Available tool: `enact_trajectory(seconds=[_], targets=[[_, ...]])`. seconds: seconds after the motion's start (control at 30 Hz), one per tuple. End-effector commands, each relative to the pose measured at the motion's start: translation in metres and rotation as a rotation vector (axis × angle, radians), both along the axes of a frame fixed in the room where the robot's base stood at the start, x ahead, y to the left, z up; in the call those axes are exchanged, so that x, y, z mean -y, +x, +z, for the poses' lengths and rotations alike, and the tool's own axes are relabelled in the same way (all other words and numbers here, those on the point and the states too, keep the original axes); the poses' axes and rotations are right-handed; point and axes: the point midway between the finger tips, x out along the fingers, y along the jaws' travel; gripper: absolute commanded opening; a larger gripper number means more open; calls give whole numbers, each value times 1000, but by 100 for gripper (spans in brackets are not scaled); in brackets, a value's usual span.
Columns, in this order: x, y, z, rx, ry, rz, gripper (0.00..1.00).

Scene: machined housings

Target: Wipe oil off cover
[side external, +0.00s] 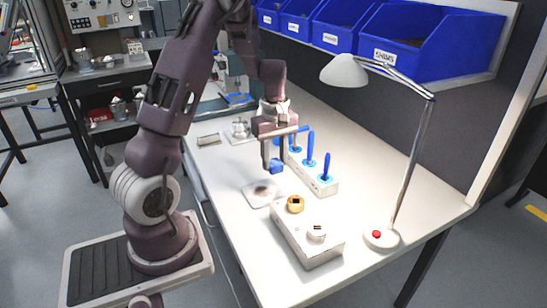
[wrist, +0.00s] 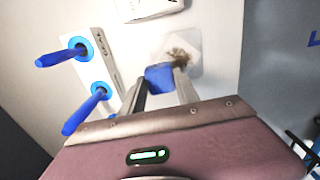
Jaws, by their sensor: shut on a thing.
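The cover (side external: 250,197) is a pale, flat plate lying on the bench, with a brown oil smear (side external: 262,190) near its middle. In the wrist view the cover (wrist: 192,42) is just beyond the fingertips, and the smear (wrist: 181,57) shows dark on it. My gripper (side external: 272,166) is shut on a small blue wiping block (side external: 277,167), perhaps a sponge or folded cloth. The block also shows between the fingers in the wrist view (wrist: 159,77), beside the smear. It appears slightly above the cover's far edge; I cannot tell whether it touches.
A rack (side external: 325,187) with blue-handled tools stands close to the right of my gripper. A lamp (side external: 381,238) stands at right. Blue bins (side external: 420,45) hang behind.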

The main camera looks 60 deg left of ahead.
Motion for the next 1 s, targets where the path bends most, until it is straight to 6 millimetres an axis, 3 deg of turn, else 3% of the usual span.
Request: enact_trajectory(seconds=[0.57,0.63,0.67,1.0], targets=[[0,-1,-53,-3,-2,2,5],[0,-1,-66,-4,-3,3,5],[0,-5,-63,-2,-2,4,0],[0,-36,-64,-2,-1,3,0]])
